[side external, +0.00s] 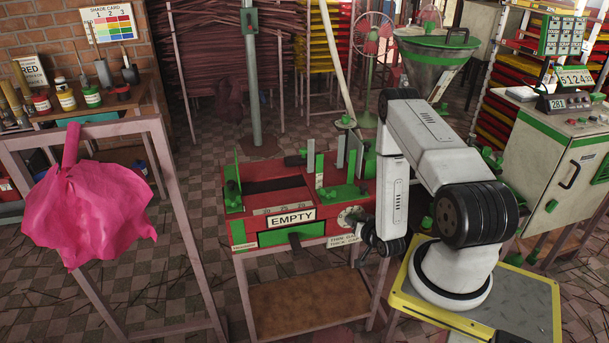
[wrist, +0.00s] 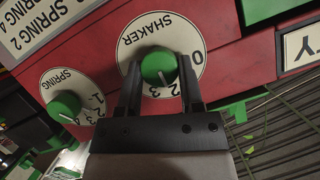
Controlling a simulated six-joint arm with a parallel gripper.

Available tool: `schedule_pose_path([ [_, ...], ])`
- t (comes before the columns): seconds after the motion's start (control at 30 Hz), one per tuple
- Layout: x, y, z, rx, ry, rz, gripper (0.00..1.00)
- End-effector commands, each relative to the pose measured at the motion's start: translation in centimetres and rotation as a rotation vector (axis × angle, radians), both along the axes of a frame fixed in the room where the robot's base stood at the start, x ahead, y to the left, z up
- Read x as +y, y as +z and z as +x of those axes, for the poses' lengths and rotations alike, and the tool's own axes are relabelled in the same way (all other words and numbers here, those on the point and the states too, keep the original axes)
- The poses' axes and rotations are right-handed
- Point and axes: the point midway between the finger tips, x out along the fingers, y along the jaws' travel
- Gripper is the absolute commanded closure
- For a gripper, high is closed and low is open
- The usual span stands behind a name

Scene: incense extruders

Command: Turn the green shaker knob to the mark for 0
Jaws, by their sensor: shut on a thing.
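The green shaker knob (wrist: 158,68) sits at the centre of a white round dial labelled SHAKER (wrist: 158,35), which appears upside down in the wrist view. My gripper (wrist: 159,75) has one dark finger on each side of the knob and is shut on it. The knob's white line points down and slightly right, about at the 2. The 0 (wrist: 196,57) is to the right of the knob. The 3 is below it; the right finger hides part of the scale. In the side view, my gripper (side external: 366,234) is at the red machine's front right, and the knob is hard to make out.
A second green knob (wrist: 64,106) on the SPRING dial is left of my gripper in the wrist view. The red machine (side external: 330,229) carries an EMPTY sign (side external: 292,217) and green parts on top. A pink cloth (side external: 85,205) hangs on a frame at left.

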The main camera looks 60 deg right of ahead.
Motion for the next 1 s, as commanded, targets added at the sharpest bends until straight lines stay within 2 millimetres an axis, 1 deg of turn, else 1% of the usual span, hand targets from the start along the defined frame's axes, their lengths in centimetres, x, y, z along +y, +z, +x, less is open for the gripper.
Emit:
schedule_pose_path([
  [0.27,0.10,0.04,0.04,0.027,0.002,-0.028,1.00],
  [0.47,0.18,0.02,0.09,0.093,0.004,-0.093,1.00],
  [0.67,0.32,0.01,0.19,0.197,0.006,-0.196,1.00],
  [1.0,0.47,-0.05,0.33,0.422,0.006,-0.420,1.00],
])
